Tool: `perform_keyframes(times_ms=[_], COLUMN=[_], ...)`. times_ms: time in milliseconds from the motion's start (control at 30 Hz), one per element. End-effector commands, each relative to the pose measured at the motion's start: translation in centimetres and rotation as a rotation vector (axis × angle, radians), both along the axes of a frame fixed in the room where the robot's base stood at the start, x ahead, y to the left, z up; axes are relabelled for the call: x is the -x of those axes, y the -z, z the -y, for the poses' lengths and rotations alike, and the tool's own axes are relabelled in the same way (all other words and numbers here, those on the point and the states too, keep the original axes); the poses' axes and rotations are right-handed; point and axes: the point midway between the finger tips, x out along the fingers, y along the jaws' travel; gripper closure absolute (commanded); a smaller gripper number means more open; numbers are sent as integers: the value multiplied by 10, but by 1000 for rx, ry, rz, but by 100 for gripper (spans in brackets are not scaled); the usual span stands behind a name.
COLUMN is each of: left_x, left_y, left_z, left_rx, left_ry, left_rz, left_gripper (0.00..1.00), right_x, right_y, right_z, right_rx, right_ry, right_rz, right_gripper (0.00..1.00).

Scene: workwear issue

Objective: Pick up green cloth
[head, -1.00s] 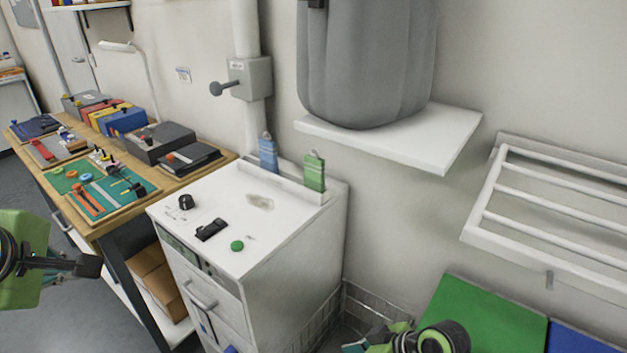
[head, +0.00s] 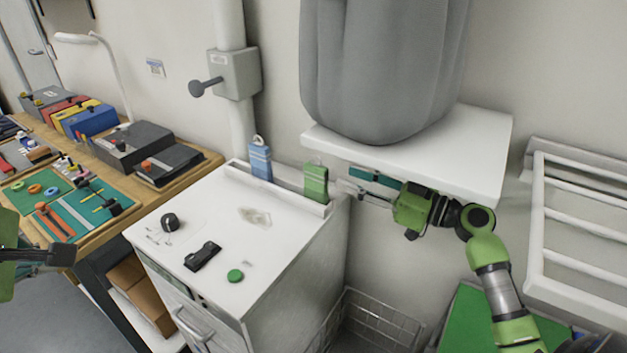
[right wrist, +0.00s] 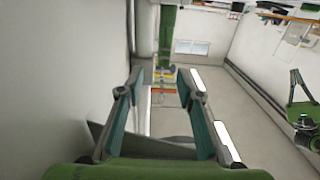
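The green cloth (head: 316,182) is a small upright folded piece at the back right corner of the white cabinet top, behind a low white ledge. My right gripper (head: 346,183) reaches in from the right, under the white shelf. Its open fingers point at the cloth's right side, and a small gap seems to remain. In the right wrist view the fingers (right wrist: 160,78) are spread with nothing between them; a green piece, apparently the cloth (right wrist: 168,32), hangs ahead at the top. My left gripper (head: 50,256) shows only partly at the left edge.
A similar blue cloth (head: 260,160) stands left of the green one. The white shelf (head: 440,160) with a large grey container (head: 385,70) is close above my right gripper. A white rack (head: 575,220) is at right. The cabinet top (head: 210,225) holds a few small items.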

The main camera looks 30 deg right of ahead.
Motion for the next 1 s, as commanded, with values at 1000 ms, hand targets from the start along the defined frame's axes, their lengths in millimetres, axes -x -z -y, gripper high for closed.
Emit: perform_keyframes(times_ms=[1000], left_x=[0], left_y=[-52], left_z=[0], left_rx=[0], left_ry=[0], left_rz=[0], left_gripper=[100], right_x=[-78], right_y=[2], right_z=[-54], right_rx=[0], right_ry=[-1], right_rz=[-4], right_gripper=[67])
